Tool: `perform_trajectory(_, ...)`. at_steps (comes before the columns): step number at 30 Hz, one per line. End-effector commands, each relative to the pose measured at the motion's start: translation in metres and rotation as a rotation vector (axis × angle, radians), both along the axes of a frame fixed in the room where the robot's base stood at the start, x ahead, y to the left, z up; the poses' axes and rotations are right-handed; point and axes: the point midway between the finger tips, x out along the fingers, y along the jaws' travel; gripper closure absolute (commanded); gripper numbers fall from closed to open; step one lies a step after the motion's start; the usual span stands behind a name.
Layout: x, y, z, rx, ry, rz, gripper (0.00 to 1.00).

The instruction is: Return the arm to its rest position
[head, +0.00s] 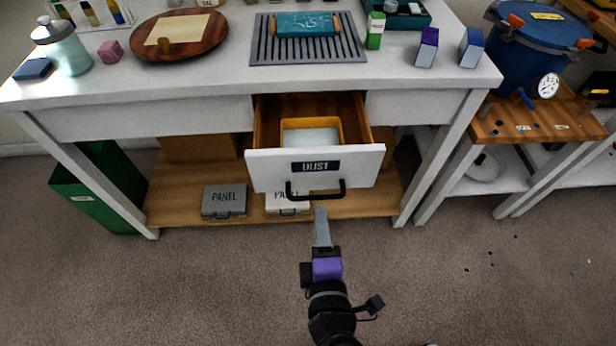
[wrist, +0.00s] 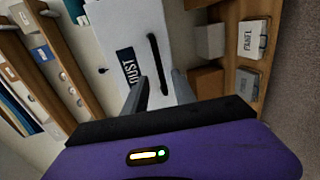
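My gripper (head: 320,212) is in front of the open drawer (head: 268,178) labelled "DUST", just below its black handle (head: 316,196). In the wrist view, the gripper's two grey fingers (wrist: 158,78) stand apart with a gap between them and nothing held. The handle (wrist: 157,62) shows lengthwise beyond and between the fingertips; I cannot tell how far off it is. The drawer is pulled out of the white table and holds a yellow-rimmed container (head: 344,124) with something pale inside. My arm comes up from the bottom of the head view.
The white table (head: 215,72) carries a wooden round board (head: 140,52), a grey slatted mat (head: 260,52) and small boxes. Grey (head: 224,200) and white (head: 287,204) "PANEL" cases lie on its lower shelf. A blue pot (head: 535,50) stands right. Carpet (head: 200,290) around my arm is clear.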

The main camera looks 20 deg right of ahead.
Motion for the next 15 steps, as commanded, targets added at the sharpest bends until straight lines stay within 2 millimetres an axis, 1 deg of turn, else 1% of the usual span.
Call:
perform_trajectory(6,0.000,0.000,0.000,0.004,-0.001,0.000,0.68)
perform_trajectory(8,0.002,0.004,0.001,0.019,-0.010,0.014,0.68)
perform_trajectory(11,0.007,0.023,0.003,0.115,-0.031,0.079,0.68)
perform_trajectory(12,0.009,0.033,0.006,0.180,-0.042,0.114,0.68)
perform_trajectory(14,0.006,0.045,0.006,0.288,-0.047,0.165,0.68)
perform_trajectory(15,-0.001,0.051,0.007,0.366,-0.044,0.194,0.68)
